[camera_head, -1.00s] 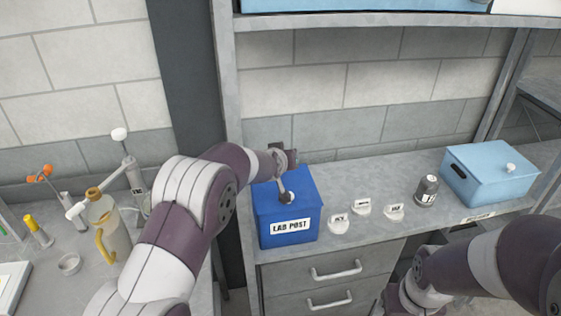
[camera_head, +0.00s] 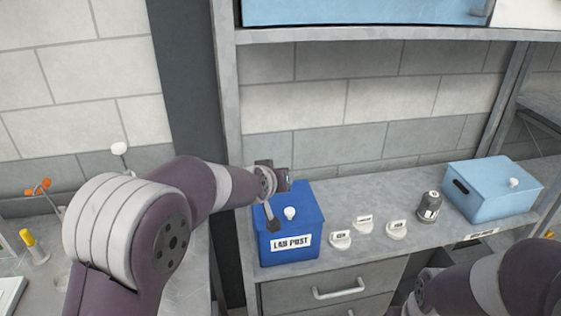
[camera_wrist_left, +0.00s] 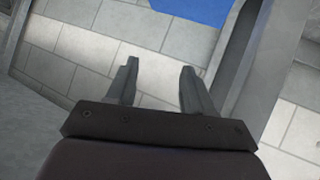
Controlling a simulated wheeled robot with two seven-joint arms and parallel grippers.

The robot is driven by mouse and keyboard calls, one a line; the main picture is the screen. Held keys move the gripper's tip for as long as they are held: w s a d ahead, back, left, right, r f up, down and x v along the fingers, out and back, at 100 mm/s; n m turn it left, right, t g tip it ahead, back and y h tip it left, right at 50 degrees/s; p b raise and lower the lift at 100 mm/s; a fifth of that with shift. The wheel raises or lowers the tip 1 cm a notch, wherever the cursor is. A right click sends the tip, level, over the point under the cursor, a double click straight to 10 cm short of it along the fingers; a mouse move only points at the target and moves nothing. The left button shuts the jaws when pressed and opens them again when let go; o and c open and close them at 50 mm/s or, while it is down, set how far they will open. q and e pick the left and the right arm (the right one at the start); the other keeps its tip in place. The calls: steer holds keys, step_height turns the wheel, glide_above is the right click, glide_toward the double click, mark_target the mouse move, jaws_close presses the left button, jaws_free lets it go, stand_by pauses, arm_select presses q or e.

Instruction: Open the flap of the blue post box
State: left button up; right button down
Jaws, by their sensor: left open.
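The blue post box (camera_head: 288,224) stands on the grey shelf and has a white "LAB POST" label on its front. A white knob (camera_head: 290,213) sits on its top, and the top looks closed. My left gripper (camera_head: 273,222) is at the box's upper left front edge, with the fingers pointing down. I cannot tell whether it touches the box. In the left wrist view the two fingers of my left gripper (camera_wrist_left: 158,80) are apart with nothing between them. A bit of blue (camera_wrist_left: 195,12) shows at the top of that view. My right gripper is out of view.
To the right of the box are several small white labelled pieces (camera_head: 341,241), a dark grey canister (camera_head: 429,207) and a light blue bin (camera_head: 492,190) with a white knob. A grey upright (camera_head: 226,120) stands left of the box. Drawers (camera_head: 340,288) are below.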

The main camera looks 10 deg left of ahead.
arm_select(q)
steer(key=s+a+f+m+g+y+b, duration=0.1)
steer(key=s+a+f+g, duration=0.3)
steer(key=s, duration=0.6)
steer(key=s+a+f+g+b, duration=0.1)
steer(key=s+a+f+g, duration=0.15)
steer(key=s+f, duration=0.55)
steer(key=s+a+f+m+g+y+b, duration=0.1)
steer(key=s+a+f+g, duration=0.25)
steer(key=s, duration=0.85)
steer(key=t+h+b, duration=0.1)
steer(key=t+b, duration=0.4)
steer(key=t, duration=1.2)
glide_toward(289, 213)
steer(key=w+p, duration=0.1)
steer(key=w, duration=0.4)
steer(key=w+p, duration=0.1)
steer(key=w, duration=0.4)
steer(key=shift+d+p, duration=0.25)
steer(key=shift+p, duration=0.05)
steer(key=shift+w+d+f, duration=0.1)
steer(key=shift+w, duration=0.55)
